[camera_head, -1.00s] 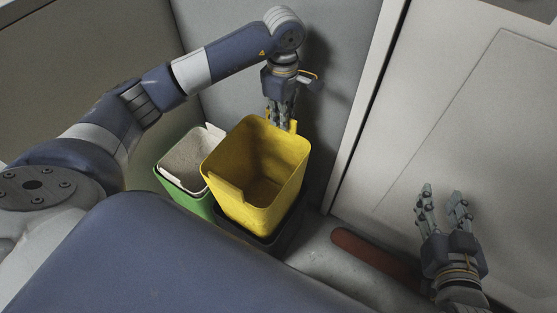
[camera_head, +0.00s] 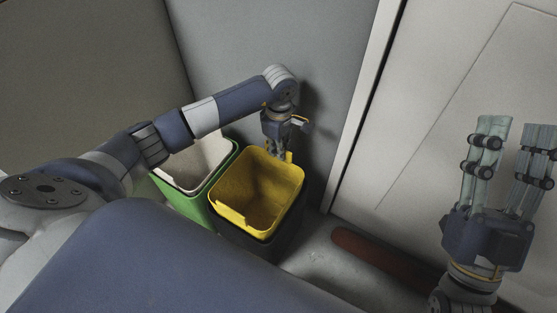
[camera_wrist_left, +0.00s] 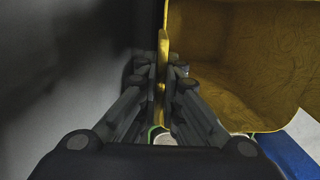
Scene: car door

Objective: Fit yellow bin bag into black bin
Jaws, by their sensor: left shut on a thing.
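The yellow bin bag (camera_head: 262,188) is an open, box-shaped liner. In the head view it sits low in the mouth of the black bin (camera_head: 270,239), its rim showing a little above the black rim. My left gripper (camera_head: 281,155) is at its far edge, shut on the bag's wall. In the left wrist view the fingers (camera_wrist_left: 162,85) pinch the yellow wall (camera_wrist_left: 255,60) from both sides. The bin's inside below the bag is hidden. My right gripper (camera_head: 505,150) is open and empty at the right, in front of the pale door, away from the bins.
A green bin (camera_head: 204,204) with a white liner (camera_head: 206,158) stands directly left of the black bin. A grey wall (camera_head: 330,60) rises close behind my left gripper. A dark red bar (camera_head: 375,250) lies on the floor (camera_head: 320,255) at the right.

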